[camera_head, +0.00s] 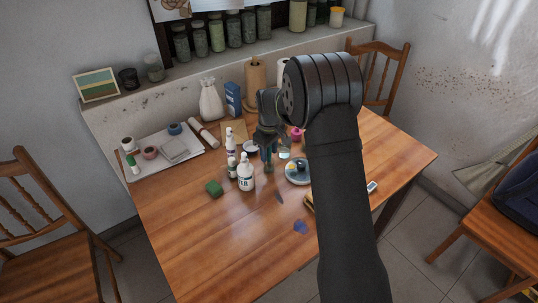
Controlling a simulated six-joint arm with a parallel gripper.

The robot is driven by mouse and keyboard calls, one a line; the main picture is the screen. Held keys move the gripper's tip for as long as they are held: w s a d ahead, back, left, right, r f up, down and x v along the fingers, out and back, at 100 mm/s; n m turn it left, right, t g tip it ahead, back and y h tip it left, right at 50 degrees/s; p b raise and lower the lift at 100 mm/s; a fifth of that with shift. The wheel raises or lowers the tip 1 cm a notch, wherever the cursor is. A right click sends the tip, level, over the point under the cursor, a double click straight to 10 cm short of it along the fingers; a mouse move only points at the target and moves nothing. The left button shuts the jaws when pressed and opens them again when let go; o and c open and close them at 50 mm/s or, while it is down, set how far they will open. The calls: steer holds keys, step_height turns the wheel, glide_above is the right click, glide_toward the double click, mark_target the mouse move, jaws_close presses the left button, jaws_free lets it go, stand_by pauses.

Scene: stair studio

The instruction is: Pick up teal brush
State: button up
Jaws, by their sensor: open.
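My gripper (267,148) points down over the middle of the wooden table and is open. It hangs among white bottles and a round plate. A narrow dark teal shape (269,164) shows right below the fingers; it may be the teal brush, but it is too small to be sure. I cannot tell whether the fingers touch it or stand around it. My forearm covers the table's right-middle part.
White bottles (246,175) stand close left of my gripper. A round plate (298,172) lies close right. A green block (214,188) and a blue-violet patch (300,227) lie nearer the front. The table's (190,235) front left is clear.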

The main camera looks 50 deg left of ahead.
jaws_close()
steer(key=shift+r, duration=0.1)
